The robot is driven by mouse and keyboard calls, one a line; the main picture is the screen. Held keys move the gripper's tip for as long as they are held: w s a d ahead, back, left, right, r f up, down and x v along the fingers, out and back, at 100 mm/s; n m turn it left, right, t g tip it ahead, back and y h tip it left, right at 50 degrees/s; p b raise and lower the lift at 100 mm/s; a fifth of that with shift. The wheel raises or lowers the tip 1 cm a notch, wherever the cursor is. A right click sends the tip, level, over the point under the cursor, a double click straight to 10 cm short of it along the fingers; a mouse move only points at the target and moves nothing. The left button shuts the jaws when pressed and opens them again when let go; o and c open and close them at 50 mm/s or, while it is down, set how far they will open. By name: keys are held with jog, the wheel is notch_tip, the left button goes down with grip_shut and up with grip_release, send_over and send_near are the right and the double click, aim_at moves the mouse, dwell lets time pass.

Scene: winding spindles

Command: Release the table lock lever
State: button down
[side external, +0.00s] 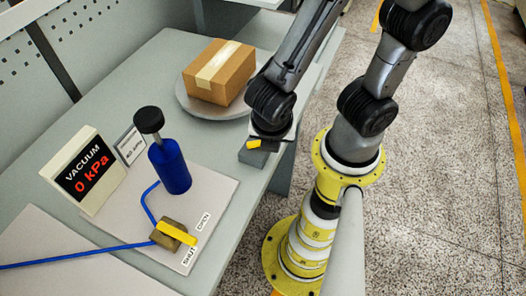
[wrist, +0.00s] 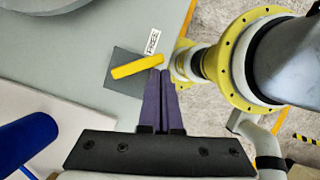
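The yellow lock lever (wrist: 138,67) lies on a dark grey block (wrist: 122,80) near the table's edge. In the side view the lever (side external: 254,144) shows partly under my arm's end, on its block (side external: 257,156). In the wrist view it lies at a slant, its right end close to my fingertips. A small label (wrist: 152,41) that seems to read FREE is beside the block. My gripper (wrist: 160,72) has its two purple fingers together, with nothing seen between them. Whether the tips touch the lever I cannot tell. The side view hides the fingers.
A taped cardboard box (side external: 218,72) sits on a round grey turntable (side external: 190,108) behind the lever. To the left stand a blue cylinder (side external: 170,168) with a black knob, a vacuum display (side external: 84,172) reading 0 kPa, and a yellow valve handle (side external: 177,233) between SHUT and OPEN labels.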

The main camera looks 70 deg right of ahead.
jog(key=shift+w+d, duration=0.25)
jog(key=shift+d, duration=0.7)
jog(key=shift+a, duration=0.15)
jog(key=shift+w+a, duration=0.5)
jog(key=shift+a, duration=0.1)
jog(key=shift+a+r, duration=0.2)
jog(key=shift+r, duration=0.25)
jog(key=v, duration=1.2)
jog(key=shift+r, duration=0.4)
